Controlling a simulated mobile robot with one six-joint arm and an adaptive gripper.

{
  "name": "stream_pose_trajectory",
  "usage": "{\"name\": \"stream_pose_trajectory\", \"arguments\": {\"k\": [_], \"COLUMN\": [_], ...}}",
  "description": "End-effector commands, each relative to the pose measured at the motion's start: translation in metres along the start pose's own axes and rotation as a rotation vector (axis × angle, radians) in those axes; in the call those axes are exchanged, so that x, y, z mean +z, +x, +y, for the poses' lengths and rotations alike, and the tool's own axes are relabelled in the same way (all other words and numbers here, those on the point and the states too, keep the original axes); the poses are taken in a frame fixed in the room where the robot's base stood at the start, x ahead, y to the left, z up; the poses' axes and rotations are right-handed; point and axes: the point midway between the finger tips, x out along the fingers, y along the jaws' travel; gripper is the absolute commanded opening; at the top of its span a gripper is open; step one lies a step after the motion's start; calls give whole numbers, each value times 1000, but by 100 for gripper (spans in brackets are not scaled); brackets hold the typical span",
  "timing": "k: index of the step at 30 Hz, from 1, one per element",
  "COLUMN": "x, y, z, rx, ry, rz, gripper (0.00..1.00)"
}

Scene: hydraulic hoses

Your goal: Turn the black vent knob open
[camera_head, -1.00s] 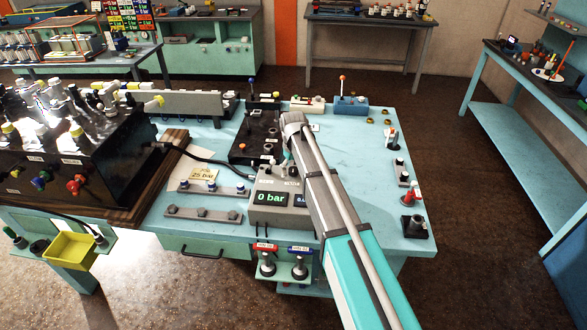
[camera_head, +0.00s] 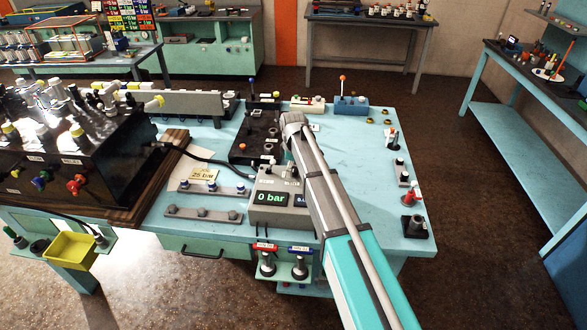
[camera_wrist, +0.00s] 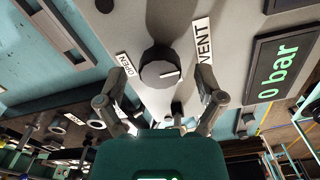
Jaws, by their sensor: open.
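The black vent knob (camera_wrist: 160,68) is a round, dark knob with a white pointer line, seen near the middle of the wrist view. It sits on a grey panel between an OPEN label (camera_wrist: 125,64) and a VENT label (camera_wrist: 203,45). The pointer line points right, towards the VENT label side. My gripper (camera_wrist: 161,88) is open, with one finger on each side below the knob in the picture. No contact with the knob shows.
The readout (camera_wrist: 280,70) shows 0 bar. A black manifold block (camera_head: 75,155) stands left, with a black hose running towards the box. Small fittings line the bench's (camera_head: 355,210) right edge. A yellow bin (camera_head: 72,248) hangs at the lower left.

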Motion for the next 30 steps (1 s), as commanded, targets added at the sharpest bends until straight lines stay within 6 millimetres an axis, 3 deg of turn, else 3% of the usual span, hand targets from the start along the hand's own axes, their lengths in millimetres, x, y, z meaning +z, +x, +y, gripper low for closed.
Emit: {"name": "stream_pose_trajectory", "arguments": {"k": [24,30], "x": [0,0], "y": [0,-22], "z": [0,0], "rx": [0,0], "ry": [-529,-529], "rz": [0,0], "gripper": [87,87]}}
